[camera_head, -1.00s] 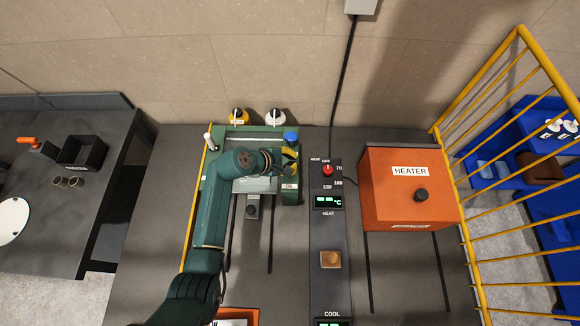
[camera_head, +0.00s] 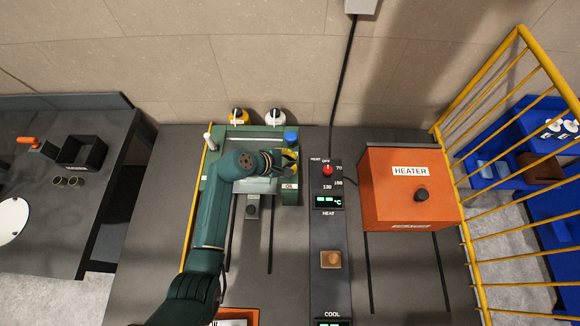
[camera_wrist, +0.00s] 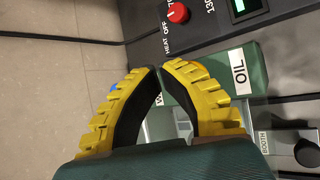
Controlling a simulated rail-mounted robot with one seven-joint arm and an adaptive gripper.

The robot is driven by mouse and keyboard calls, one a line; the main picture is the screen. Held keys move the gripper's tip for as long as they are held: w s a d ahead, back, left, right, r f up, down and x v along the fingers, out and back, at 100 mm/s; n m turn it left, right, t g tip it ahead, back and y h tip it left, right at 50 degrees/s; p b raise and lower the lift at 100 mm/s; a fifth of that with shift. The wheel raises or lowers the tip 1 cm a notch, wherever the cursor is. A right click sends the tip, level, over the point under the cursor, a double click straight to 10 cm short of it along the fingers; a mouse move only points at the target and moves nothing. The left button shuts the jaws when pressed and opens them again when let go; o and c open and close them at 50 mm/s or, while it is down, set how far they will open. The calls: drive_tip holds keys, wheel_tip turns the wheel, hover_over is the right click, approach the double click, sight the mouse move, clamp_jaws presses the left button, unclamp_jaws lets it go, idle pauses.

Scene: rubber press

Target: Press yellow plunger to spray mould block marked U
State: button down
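The yellow plunger (camera_head: 238,116) stands at the back left of the green booth (camera_head: 218,141), beside a white plunger (camera_head: 275,117). A blue-capped item (camera_head: 291,138) is at the booth's back right corner. My gripper (camera_head: 291,161) is over the booth's right side, near the OIL box (camera_head: 290,190) and apart from the yellow plunger. In the wrist view my gripper (camera_wrist: 160,68) has its yellow fingers brought together at the tips, with nothing seen held. The yellow plunger is not visible there. I cannot make out a block marked U; my arm hides part of the booth.
A heat-and-cool panel (camera_head: 328,235) with a red knob (camera_head: 327,170) and a brown block (camera_head: 330,260) is right of the booth. An orange heater (camera_head: 385,190) and yellow railing (camera_head: 470,235) stand farther right. An orange tray (camera_head: 254,316) is at the front.

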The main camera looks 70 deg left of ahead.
drive_tip(key=shift+f+b, duration=0.7)
drive_tip(key=shift+f, duration=0.7)
idle(0.9)
drive_tip(key=shift+r, duration=0.15)
drive_tip(key=shift+r+p, duration=1.65)
drive_tip(key=shift+p, duration=0.35)
wheel_tip(320, 180, up, 5)
drive_tip(key=p, duration=0.5)
